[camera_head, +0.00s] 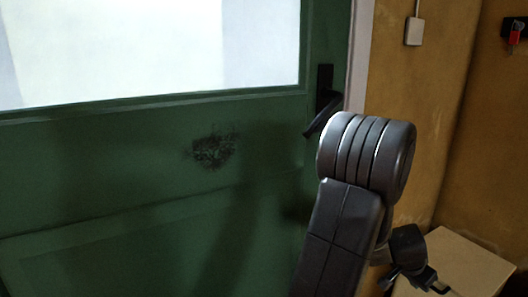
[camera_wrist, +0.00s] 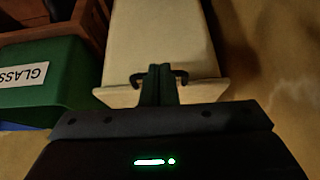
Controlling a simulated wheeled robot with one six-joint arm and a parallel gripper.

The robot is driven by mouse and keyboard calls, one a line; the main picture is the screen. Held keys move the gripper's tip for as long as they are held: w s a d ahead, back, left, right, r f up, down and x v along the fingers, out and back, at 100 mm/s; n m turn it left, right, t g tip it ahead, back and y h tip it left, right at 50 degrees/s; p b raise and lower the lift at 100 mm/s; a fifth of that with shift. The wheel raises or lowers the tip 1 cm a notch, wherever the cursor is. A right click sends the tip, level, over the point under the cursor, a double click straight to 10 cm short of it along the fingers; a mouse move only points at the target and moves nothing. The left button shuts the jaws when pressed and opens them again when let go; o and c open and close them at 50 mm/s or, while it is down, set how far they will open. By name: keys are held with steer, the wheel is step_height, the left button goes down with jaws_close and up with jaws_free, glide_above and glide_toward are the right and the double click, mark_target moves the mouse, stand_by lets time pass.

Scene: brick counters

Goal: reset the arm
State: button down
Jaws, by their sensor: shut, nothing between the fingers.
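In the head view my arm rises at the right of centre, in front of the green door's right edge and the wall. Its end hangs low at the right, and my gripper (camera_head: 422,284) is beside a pale box-like surface (camera_head: 470,262). In the wrist view my gripper (camera_wrist: 160,72) shows at the middle with its fingers together and nothing between them. The pale surface (camera_wrist: 160,35) lies beyond and below the fingertips; I cannot tell whether they touch it.
A green door (camera_head: 130,170) with a bright window and a dark handle (camera_head: 325,100) fills the left. A switch (camera_head: 414,31) is on the yellow wall. A green bin labelled GLASS (camera_wrist: 45,80) and a reddish-brown crate-like thing (camera_wrist: 75,18) stand left in the wrist view.

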steer(key=w+d+f, duration=0.2)
steer(key=d, duration=0.3)
steer(key=shift+w+d+f+b, duration=0.2)
steer(key=shift+w+b, duration=0.2)
steer(key=shift+r, duration=0.1)
